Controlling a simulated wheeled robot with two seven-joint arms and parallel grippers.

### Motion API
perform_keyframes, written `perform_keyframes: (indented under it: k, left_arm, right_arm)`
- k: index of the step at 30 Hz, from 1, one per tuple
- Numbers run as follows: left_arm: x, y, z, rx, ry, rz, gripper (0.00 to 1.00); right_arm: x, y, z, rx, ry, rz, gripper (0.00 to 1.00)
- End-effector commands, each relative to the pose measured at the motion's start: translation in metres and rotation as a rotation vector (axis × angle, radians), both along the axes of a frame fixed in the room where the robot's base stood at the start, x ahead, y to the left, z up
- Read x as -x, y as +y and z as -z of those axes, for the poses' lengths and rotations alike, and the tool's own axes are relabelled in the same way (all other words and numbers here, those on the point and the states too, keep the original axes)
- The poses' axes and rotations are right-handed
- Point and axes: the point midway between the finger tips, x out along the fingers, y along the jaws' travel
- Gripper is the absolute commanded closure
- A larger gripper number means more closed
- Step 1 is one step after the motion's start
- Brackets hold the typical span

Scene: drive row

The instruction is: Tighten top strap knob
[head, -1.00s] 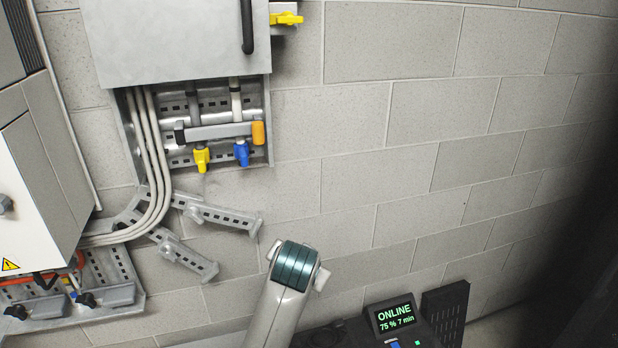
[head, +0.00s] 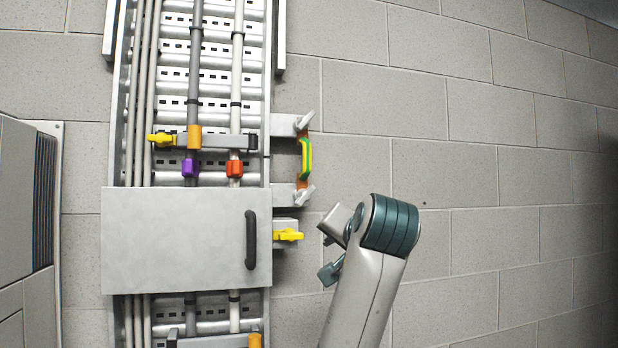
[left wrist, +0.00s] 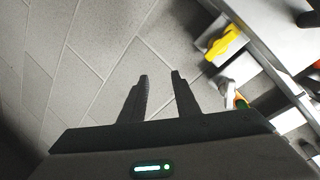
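My left arm (head: 362,295) rises at the lower middle of the head view, right of the ladder and apart from the strap. In the left wrist view my left gripper (left wrist: 161,76) has its two fingers apart, with nothing between them. Another yellow knob (head: 288,235), beside the cover, also seems to show in the left wrist view (left wrist: 222,42). My right gripper is not in view.
A grey cover (head: 180,240) with a black handle (head: 251,240) spans the ladder below the strap. A green-yellow braid (head: 306,158) bridges two brackets at the right. Purple (head: 190,168) and orange-red (head: 235,168) clips sit on the conduits. The block wall at right is clear.

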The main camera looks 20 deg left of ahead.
Motion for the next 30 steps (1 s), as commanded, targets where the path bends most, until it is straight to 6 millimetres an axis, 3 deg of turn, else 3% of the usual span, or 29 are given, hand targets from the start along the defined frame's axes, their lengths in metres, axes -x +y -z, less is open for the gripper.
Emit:
perform_keyframes:
  k: [1, 9, 15, 21, 30]
  left_arm:
    - [0.009, -0.004, -0.032, -0.014, -0.03, -0.009, 0.71]
    - [0.069, -0.02, -0.17, -0.088, -0.154, -0.078, 0.71]
    - [0.115, -0.027, -0.236, -0.122, -0.219, -0.124, 0.71]
    - [0.134, -0.03, -0.259, -0.135, -0.243, -0.142, 0.71]
    - [0.134, -0.03, -0.26, -0.135, -0.244, -0.143, 0.71]
  right_arm:
    - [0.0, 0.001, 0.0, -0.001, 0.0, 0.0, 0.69]
    - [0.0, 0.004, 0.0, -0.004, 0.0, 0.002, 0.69]
    - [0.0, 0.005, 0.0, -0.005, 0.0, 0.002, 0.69]
    - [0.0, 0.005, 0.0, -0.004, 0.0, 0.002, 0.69]
    - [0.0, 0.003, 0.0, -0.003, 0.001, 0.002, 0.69]
